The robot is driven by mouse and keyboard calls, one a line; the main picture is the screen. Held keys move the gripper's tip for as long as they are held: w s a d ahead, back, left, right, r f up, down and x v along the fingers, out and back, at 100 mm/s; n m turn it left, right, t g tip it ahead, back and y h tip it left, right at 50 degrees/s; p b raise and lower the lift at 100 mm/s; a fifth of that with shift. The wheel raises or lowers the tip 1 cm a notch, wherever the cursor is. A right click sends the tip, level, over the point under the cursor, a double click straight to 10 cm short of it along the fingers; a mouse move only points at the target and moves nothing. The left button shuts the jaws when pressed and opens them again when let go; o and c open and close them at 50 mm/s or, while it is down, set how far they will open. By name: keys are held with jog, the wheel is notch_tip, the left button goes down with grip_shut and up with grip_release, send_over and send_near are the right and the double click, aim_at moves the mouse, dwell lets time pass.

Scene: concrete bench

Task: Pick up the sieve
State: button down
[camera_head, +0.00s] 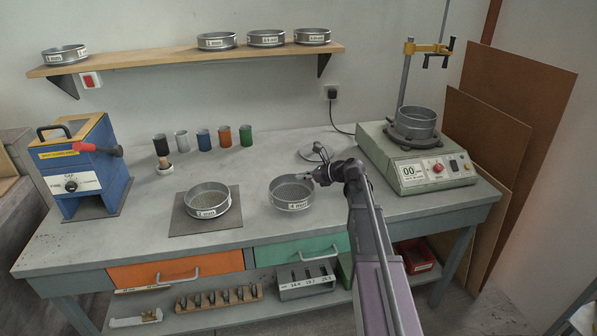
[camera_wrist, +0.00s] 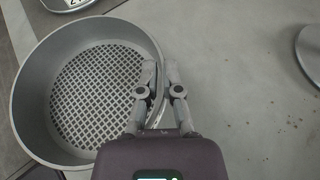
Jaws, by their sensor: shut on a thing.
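A round grey metal sieve (camera_head: 292,190) with a mesh floor and a white "4 mm" label is at the middle of the bench. In the wrist view the sieve (camera_wrist: 90,85) fills the left half, its square-holed mesh facing up. My gripper (camera_head: 318,178) is at the sieve's right rim. In the wrist view my gripper (camera_wrist: 161,80) is shut on the right wall, one finger inside and one outside. The sieve looks level. I cannot tell whether it touches the bench. A second sieve (camera_head: 208,200), labelled "2 mm", sits on a dark mat to the left.
A sieve shaker (camera_head: 415,160) with a sieve on top stands at the right. A blue machine (camera_head: 85,165) stands at the left. Several cups (camera_head: 224,136) and a lid (camera_head: 312,154) are behind. A shelf (camera_head: 150,61) holds more sieves. The bench front (camera_head: 330,222) is clear.

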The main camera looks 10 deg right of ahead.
jog(key=s, duration=0.4)
jog(key=s+d, duration=0.1)
jog(key=s, duration=0.3)
jog(key=s+r+p, duration=0.1)
jog(key=s, duration=0.3)
jog(key=shift+d, duration=0.3)
jog(key=shift+a, duration=0.1)
